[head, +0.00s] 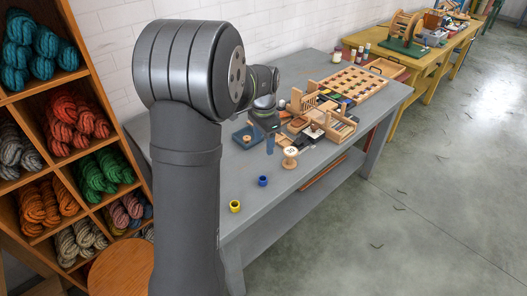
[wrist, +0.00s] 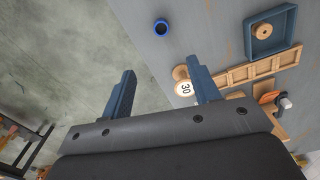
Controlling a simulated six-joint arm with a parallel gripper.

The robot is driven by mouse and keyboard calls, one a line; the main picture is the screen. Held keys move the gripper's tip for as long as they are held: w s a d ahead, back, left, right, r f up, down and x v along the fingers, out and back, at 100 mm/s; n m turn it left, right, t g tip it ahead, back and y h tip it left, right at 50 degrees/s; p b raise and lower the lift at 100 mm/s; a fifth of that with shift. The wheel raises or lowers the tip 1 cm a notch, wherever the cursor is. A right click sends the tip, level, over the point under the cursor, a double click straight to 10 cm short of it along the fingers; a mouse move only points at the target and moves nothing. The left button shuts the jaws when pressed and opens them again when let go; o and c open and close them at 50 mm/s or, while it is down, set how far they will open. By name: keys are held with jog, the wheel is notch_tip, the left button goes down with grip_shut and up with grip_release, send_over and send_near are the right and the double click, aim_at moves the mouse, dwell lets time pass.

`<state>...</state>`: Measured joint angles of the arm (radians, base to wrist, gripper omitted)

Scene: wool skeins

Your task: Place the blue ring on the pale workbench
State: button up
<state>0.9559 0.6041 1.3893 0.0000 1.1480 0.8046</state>
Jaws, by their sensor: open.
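The blue ring (head: 263,181) stands on the grey, pale-topped workbench (head: 290,190), near its front left part. In the wrist view the blue ring (wrist: 161,26) is at the top, beyond my fingertips and apart from them. My gripper (wrist: 162,72) is open with nothing between its two blue fingers. In the head view my gripper (head: 270,138) is over the bench, farther back than the ring and partly hidden by my arm. The bench surface (wrist: 205,30) fills the upper middle of the wrist view.
A yellow ring (head: 235,206) is left of the blue one. A wooden spool marked 30 (head: 290,158) stands near my gripper; it also shows beside my right finger (wrist: 184,89). A blue tray (wrist: 250,47), wooden racks and boxes crowd farther back. The front bench is mostly clear.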

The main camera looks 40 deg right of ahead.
jog(key=shift+r, duration=0.2)
dwell(0.3)
jog(key=h, duration=0.3)
send_near(262, 177)
jog(key=shift+g, duration=0.3)
jog(key=x, duration=0.8)
jog(key=shift+s+a+f, duration=0.25)
jog(key=shift+s+a, duration=0.05)
jog(key=shift+s, duration=0.05)
jog(key=c, duration=1.1)
jog(key=shift+r, duration=0.1)
